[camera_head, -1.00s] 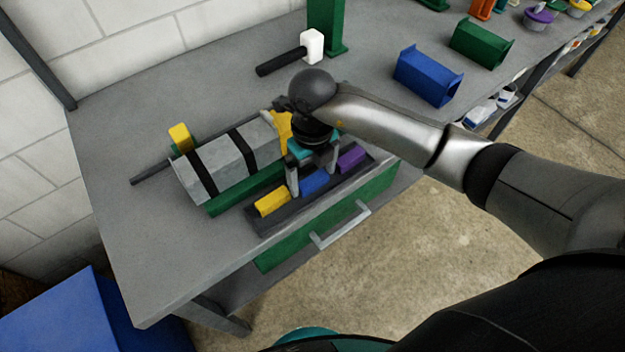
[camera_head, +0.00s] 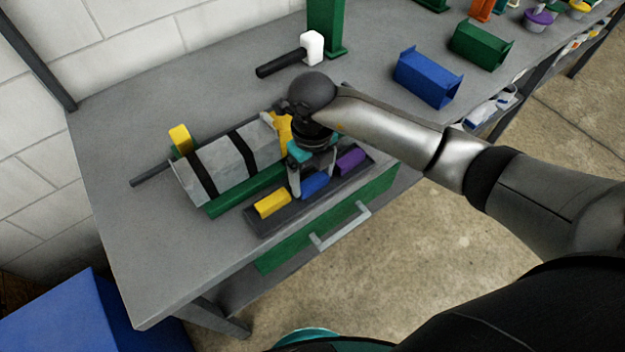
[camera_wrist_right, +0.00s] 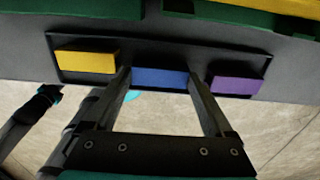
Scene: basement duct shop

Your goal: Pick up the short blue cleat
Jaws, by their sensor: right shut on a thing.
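The short blue cleat (camera_head: 314,184) lies in the dark tray (camera_head: 262,224) near the bench's front edge, between a yellow cleat (camera_head: 272,203) and a purple cleat (camera_head: 350,161). My right gripper (camera_head: 311,190) reaches down over the tray with its fingers at the two ends of the blue cleat, shut on it. In the right wrist view the blue cleat (camera_wrist_right: 160,79) sits between the two fingertips, with the yellow cleat (camera_wrist_right: 87,61) to the left and the purple cleat (camera_wrist_right: 237,85) to the right. The blue cleat still appears within the tray.
A grey duct (camera_head: 222,163) with black straps lies just behind the tray. A drawer handle (camera_head: 340,227) projects from the bench front.

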